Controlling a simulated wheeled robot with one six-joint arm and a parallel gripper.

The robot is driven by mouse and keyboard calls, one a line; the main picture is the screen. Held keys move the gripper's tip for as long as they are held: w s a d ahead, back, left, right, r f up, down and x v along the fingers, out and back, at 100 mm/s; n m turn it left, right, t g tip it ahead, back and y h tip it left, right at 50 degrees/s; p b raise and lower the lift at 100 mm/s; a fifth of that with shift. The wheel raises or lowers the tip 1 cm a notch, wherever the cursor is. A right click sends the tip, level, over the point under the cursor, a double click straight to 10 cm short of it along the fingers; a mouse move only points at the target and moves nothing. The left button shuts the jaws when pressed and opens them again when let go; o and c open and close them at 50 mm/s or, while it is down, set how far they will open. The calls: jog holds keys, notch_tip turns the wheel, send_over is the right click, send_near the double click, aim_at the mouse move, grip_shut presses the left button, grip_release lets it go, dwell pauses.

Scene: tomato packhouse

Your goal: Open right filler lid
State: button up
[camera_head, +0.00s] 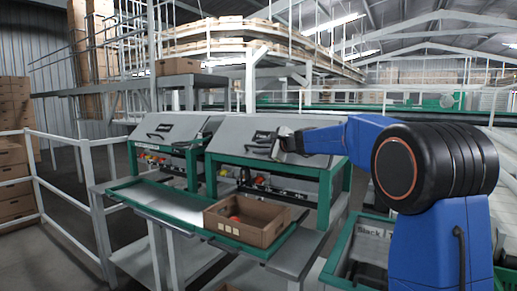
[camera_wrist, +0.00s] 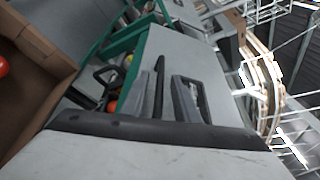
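The right filler has a sloped grey lid (camera_head: 232,134) over a green frame. The lid is down, with a black handle (camera_head: 262,136) on its face. My gripper (camera_head: 283,146) is at the lid's right part, just right of the handle. In the wrist view, the two fingers of my gripper (camera_wrist: 172,98) point at the grey lid surface (camera_wrist: 196,50) with a narrow gap between them. Whether they touch the lid or hold any part of the handle cannot be told.
A left filler with a grey lid (camera_head: 170,128) stands beside it. An open cardboard box (camera_head: 272,236) with a red tomato stands on the shelf in front; it also shows in the wrist view (camera_wrist: 42,45). A white railing (camera_head: 95,190) runs at the left.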

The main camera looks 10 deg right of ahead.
jog(key=shift+w+a+f, duration=0.15)
jog(key=shift+w+a, duration=0.15)
jog(key=shift+w, duration=0.2)
grip_shut()
